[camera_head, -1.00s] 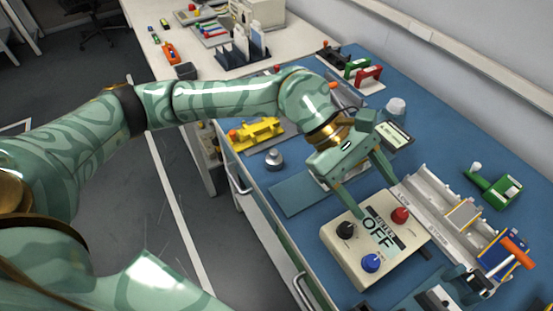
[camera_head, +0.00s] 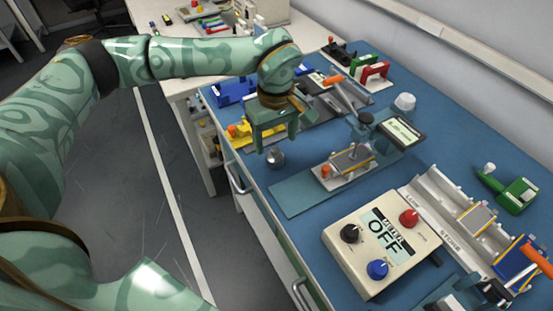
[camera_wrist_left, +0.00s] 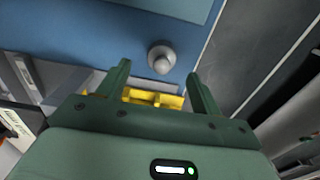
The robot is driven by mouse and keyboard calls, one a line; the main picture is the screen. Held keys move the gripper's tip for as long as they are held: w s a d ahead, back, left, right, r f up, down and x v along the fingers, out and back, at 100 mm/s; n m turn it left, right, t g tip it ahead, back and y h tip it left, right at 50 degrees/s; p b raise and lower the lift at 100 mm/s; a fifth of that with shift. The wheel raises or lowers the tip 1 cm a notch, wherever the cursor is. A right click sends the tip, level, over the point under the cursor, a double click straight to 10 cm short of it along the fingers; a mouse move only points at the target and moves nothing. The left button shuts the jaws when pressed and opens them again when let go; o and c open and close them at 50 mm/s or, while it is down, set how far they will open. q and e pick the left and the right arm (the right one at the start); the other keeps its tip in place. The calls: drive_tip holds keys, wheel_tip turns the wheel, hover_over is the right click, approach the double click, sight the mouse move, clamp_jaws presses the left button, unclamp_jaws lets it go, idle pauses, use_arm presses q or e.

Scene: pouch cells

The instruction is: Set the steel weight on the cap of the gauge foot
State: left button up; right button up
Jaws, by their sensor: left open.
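The steel weight (camera_head: 275,157), a small grey cylinder with a knob on top, stands upright on the blue mat near the table's front edge. My left gripper (camera_head: 275,142) is open and empty just above it, fingers pointing down. In the left wrist view, the weight (camera_wrist_left: 161,57) shows just beyond and between the open fingertips (camera_wrist_left: 158,75), apart from them. The gauge (camera_head: 363,133) stands to the right on a blue-grey plate, its foot over a small plate with a flat cell (camera_head: 352,158). The cap (camera_head: 366,117) appears to be at its top, bare. My right gripper is not in view.
A yellow fixture (camera_head: 238,130) is close behind and left of the weight. The mat between weight and gauge is clear.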

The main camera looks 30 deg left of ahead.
sight(275, 148)
use_arm(q)
wheel_tip(275, 148, down, 6)
drive_tip(key=b, duration=0.2)
drive_tip(key=shift+s+a+b, duration=0.1)
drive_tip(key=shift+b, duration=0.25)
drive_tip(key=shift+r, duration=0.2)
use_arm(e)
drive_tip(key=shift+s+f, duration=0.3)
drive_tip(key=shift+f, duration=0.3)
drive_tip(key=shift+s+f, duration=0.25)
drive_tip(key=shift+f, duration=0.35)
use_arm(q)
drive_tip(key=c, duration=1.4)
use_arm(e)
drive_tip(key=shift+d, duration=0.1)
